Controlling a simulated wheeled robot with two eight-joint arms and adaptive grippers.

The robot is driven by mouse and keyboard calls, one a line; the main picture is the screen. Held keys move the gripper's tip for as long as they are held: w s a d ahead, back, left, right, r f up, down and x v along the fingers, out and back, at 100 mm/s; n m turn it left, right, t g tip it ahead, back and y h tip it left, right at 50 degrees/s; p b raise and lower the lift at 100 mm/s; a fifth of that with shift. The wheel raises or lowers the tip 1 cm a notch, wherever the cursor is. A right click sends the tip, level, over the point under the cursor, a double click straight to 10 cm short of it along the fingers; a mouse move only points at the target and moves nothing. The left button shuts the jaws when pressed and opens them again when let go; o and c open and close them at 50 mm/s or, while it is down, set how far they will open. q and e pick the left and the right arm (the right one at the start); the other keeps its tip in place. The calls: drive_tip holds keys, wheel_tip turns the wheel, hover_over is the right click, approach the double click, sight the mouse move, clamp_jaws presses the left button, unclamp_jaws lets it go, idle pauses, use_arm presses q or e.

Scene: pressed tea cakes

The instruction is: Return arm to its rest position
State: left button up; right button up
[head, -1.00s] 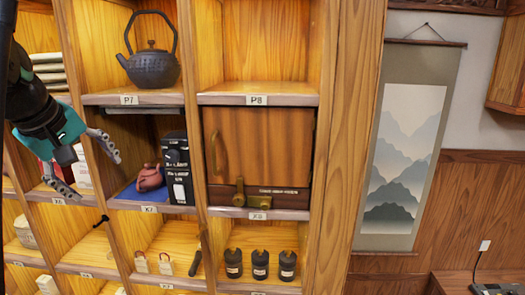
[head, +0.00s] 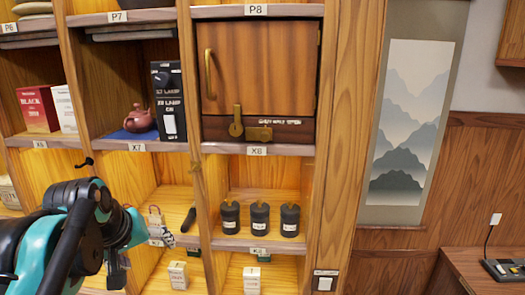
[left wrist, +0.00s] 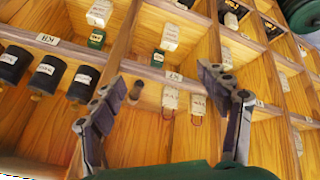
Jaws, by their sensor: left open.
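My left arm comes in at the lower left of the head view, black and teal, bent in front of the shelf. Its gripper (head: 118,270) points down there, partly hidden behind the arm's own links. In the left wrist view the left gripper (left wrist: 160,80) has its two grey fingers spread wide, with nothing between them. Behind the fingers are shelf compartments with small white boxes (left wrist: 170,98) and black jars (left wrist: 47,74). I cannot tell how far the fingers are from the shelf edges. My right gripper is in neither view.
The wooden shelf (head: 342,150) fills the left and middle. A closed wooden cabinet door (head: 262,70) has a brass handle and latch. A clay teapot (head: 140,119) stands beside a black lamp box (head: 169,100). Black jars (head: 260,219) stand below the cabinet. A scroll (head: 405,130) hangs at right.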

use_arm(q)
drive_tip(key=s+d+f+m+b, duration=0.2)
drive_tip(key=s+f+b, duration=0.1)
drive_tip(key=f, duration=1)
drive_tip(key=s+d+f+m+b, duration=0.2)
drive_tip(key=s+f+b, duration=0.2)
drive_tip(key=f, duration=1)
drive_tip(key=s+d+f+m+b, duration=0.1)
drive_tip(key=s+f+b, duration=0.3)
drive_tip(key=f, duration=0.9)
drive_tip(key=d+b, duration=0.1)
drive_tip(key=b, duration=0.1)
drive_tip(key=shift+d+f+m+t+b, duration=0.25)
drive_tip(key=shift+d+m+t+b, duration=0.05)
drive_tip(key=shift+d+m, duration=0.1)
